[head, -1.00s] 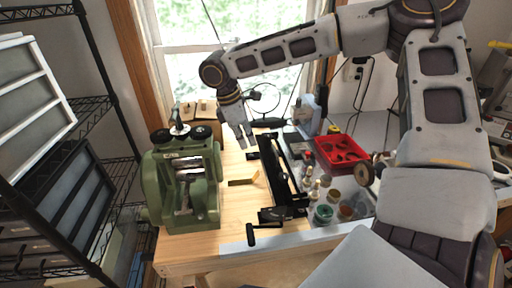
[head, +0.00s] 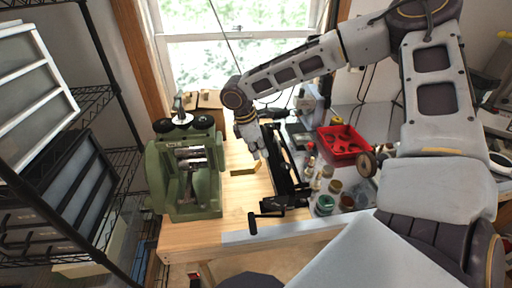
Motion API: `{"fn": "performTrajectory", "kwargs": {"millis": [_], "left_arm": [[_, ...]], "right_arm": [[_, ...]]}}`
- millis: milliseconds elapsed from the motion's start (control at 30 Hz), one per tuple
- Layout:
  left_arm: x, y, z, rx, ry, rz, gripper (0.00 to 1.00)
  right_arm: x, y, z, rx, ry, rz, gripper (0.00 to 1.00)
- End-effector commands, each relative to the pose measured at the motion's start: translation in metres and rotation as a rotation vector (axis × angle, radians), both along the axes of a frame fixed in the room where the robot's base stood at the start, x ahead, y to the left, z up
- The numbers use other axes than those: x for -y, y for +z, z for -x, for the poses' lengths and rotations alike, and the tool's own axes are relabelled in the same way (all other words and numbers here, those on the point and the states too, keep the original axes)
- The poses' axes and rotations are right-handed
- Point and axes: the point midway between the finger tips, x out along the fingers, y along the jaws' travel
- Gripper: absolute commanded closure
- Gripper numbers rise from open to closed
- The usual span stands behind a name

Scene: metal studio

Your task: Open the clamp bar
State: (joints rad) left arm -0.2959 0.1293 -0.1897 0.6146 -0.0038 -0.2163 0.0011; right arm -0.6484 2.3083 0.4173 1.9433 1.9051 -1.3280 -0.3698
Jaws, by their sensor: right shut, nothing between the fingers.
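The black bench tool with its long clamp bar (head: 283,165) lies lengthwise on the wooden workbench (head: 200,240). Its crank handle (head: 253,222) sticks out at the near left end. Whether the bar is raised or down is hard to tell at this size. My right gripper (head: 257,154) is shut and empty, pointing down just left of the bar's far half. Whether its fingertips touch the tool cannot be told. My right arm comes in from the right, above the bench. My left gripper is not in view.
A brass-coloured angle piece (head: 244,170) lies left of the tool. A green rolling mill (head: 186,172) stands at the bench's left. Several small jars (head: 324,204) and a red tray (head: 342,141) are at the right. A wire shelf (head: 100,98) stands far left.

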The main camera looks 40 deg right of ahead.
Motion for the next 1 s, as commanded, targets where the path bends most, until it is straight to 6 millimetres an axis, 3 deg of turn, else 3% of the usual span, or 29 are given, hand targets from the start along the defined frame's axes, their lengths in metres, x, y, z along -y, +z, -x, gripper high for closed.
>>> {"fn": "performTrajectory", "kwargs": {"millis": [233, 567, 1000], "left_arm": [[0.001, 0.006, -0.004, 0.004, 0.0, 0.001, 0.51], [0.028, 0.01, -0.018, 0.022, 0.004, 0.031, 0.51], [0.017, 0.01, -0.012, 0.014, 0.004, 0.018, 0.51]], "right_arm": [[0.012, 0.013, 0.006, 0.003, 0.0, -0.002, 1.0], [0.024, 0.022, 0.013, 0.003, 0.001, 0.001, 1.0], [0.025, 0.023, 0.014, 0.002, 0.001, 0.0, 1.0]]}}
